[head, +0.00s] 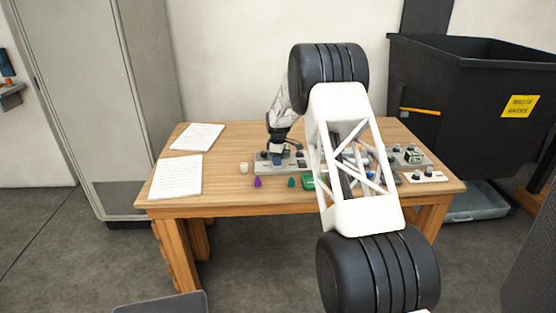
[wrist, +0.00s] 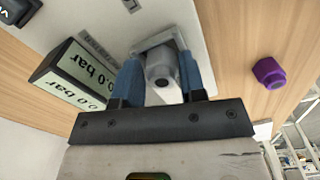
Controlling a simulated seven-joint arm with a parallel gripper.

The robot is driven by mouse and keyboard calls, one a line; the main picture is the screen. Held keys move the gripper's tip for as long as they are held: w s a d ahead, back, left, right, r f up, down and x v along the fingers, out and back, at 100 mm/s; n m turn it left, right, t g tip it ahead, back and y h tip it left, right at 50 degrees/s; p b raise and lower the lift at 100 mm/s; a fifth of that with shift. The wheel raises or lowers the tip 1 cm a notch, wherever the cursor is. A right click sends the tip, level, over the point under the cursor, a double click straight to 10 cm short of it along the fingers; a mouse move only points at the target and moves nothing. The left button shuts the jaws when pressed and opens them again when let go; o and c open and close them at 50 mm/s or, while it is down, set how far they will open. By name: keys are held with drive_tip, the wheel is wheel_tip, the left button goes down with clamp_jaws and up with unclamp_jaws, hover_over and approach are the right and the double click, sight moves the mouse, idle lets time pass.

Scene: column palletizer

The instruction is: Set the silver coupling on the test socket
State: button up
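The silver coupling (wrist: 162,70) is a short grey cylinder in the wrist view, between the blue fingers of my gripper (wrist: 162,80), which appear closed on its sides. Just beyond it is a square light-grey fitting (wrist: 154,42) on a pale panel (wrist: 120,22), perhaps the test socket. The coupling hides its middle, so I cannot tell whether they touch. In the head view my gripper (head: 277,160) is low over the left part of a grey panel (head: 264,170) on the table; the coupling is too small to make out there.
A display reading 0.0 bar (wrist: 77,72) stands close left of the fingers in the wrist view. A purple cap (wrist: 268,72) lies on the wood at right. In the head view, a white cylinder (head: 243,168) and teal piece (head: 291,182) are nearby. Papers (head: 176,177) lie left.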

drive_tip(key=shift+s+a+f, duration=0.1)
drive_tip(key=shift+s+f, duration=0.15)
drive_tip(key=shift+f, duration=0.25)
drive_tip(key=shift+s+f, duration=0.25)
drive_tip(key=shift+f, duration=0.25)
drive_tip(key=shift+c, duration=0.2)
drive_tip(key=shift+r, duration=0.15)
drive_tip(key=shift+c, duration=0.2)
drive_tip(key=shift+o, duration=0.5)
wheel_tip(320, 180, up, 12)
drive_tip(key=shift+w+r, duration=0.25)
drive_tip(key=shift+w, duration=0.05)
drive_tip(key=shift+r, duration=0.7)
drive_tip(key=shift+r, duration=0.1)
